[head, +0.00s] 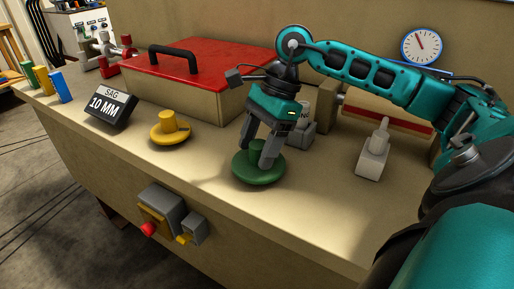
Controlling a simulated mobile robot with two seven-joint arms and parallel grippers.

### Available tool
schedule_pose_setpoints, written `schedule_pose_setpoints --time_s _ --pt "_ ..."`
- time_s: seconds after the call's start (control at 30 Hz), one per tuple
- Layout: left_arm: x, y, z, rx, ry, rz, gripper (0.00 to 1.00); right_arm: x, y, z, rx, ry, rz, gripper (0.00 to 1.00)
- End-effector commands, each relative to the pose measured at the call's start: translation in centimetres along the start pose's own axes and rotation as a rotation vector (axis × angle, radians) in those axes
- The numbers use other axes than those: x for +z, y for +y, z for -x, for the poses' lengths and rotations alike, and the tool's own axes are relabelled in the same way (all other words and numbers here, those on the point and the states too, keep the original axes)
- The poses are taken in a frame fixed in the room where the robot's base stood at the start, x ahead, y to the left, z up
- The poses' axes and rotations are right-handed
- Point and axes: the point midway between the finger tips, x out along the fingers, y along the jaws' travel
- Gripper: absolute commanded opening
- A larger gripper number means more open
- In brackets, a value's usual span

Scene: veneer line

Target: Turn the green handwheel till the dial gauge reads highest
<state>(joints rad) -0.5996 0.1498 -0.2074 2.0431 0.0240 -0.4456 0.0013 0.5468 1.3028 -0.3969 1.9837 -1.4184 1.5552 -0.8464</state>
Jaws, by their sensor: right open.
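The green handwheel (258,172) lies flat on the bench top, with an upright green knob on it. My right gripper (256,156) reaches down to it from above. Its two grey fingers are open, one on each side of the green knob; I cannot tell whether they touch it. The dial gauge (422,46) has a white face and a blue rim and stands at the back right. Its red needle points up and a little left; the scale marks are too small to read. My left gripper is not in view.
A yellow handwheel (170,130) lies to the left of the green one, near a black "SAG 10 MM" sign (111,106). A red-lidded box (200,66) stands behind. A grey toggle-like block (373,155) stands to the right. A box with a red button (149,229) is on the bench front.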

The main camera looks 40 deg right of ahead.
Motion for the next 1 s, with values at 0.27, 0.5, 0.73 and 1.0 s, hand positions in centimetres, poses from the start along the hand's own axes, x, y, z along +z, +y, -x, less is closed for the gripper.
schedule_pose_setpoints --time_s 0.27,0.5,0.73,1.0 --pt "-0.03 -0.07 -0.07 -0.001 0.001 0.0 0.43 0.03 0.01 -0.53 0.0 -0.001 0.0 0.65" --pt "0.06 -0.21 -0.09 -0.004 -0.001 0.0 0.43 0.03 0.01 -0.51 0.0 -0.001 0.0 0.51" --pt "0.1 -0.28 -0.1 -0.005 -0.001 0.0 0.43 0.02 0.01 -0.49 0.0 -0.001 0.001 0.28" --pt "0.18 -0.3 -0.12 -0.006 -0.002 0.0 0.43 0.01 0.01 -0.5 -0.002 0.0 -0.002 0.13"
